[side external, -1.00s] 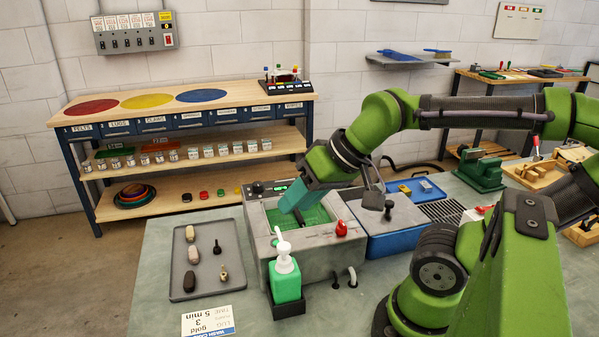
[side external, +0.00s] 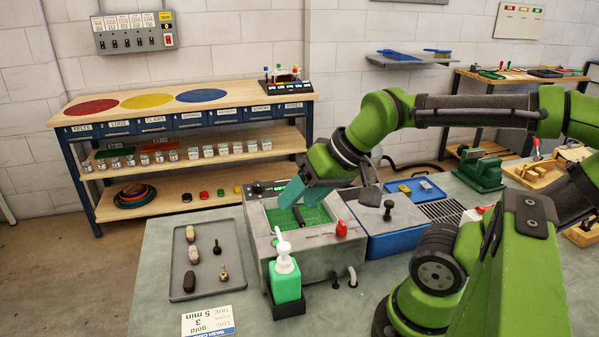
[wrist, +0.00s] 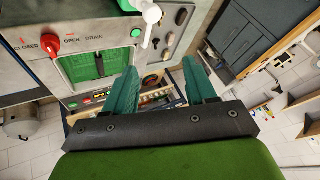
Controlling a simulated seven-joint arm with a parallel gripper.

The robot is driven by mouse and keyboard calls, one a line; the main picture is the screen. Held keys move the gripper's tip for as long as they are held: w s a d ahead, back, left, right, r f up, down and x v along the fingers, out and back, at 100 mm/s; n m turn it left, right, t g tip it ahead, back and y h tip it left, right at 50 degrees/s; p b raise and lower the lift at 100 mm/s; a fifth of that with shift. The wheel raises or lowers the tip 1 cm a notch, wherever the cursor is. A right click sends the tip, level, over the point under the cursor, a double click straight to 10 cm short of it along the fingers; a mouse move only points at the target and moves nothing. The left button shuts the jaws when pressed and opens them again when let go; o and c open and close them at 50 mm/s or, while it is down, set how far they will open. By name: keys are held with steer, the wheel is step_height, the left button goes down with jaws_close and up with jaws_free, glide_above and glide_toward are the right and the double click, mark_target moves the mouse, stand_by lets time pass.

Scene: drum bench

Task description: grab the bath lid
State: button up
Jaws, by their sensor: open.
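The bath (side external: 265,232) is a grey basin with a green interior. A flat grey lid (side external: 405,215) with a black knob (side external: 388,207) rests on the blue tub to its right; I take this to be the bath lid. My gripper (side external: 288,207) is open, with its teal fingers tilted down over the bath, to the left of the lid and apart from it. In the wrist view my gripper's fingers (wrist: 160,68) are spread with nothing between them. The bath's green interior (wrist: 93,66) shows there too. The lid does not show in the wrist view.
A green pump bottle (side external: 285,280) stands in front of the bath. A red drain knob (side external: 341,229) sits on its right rim. A grey tray (side external: 205,284) with several small pieces is at left. The blue tub (side external: 390,243) adjoins the bath.

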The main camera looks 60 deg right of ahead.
steer(key=d+m+g+h, duration=0.1)
steer(key=d+m+h, duration=0.15)
steer(key=d, duration=0.75)
steer(key=m+g, duration=0.4)
steer(key=g, duration=0.1)
glide_above(390, 202)
steer(key=a, duration=0.1)
steer(key=f, duration=0.9)
steer(key=shift+s+a, duration=0.1)
steer(key=shift+s, duration=0.25)
steer(key=shift+w+d+f, duration=0.1)
steer(key=shift+d+f, duration=0.05)
steer(key=shift+f, duration=0.9)
steer(key=shift+w+d+f, duration=0.15)
steer(key=shift+d+f, duration=0.05)
steer(key=shift+f, duration=0.8)
steer(key=shift+w+d+f, duration=0.1)
steer(key=shift+d+f, duration=0.05)
steer(key=shift+f, duration=0.9)
jaws_close()
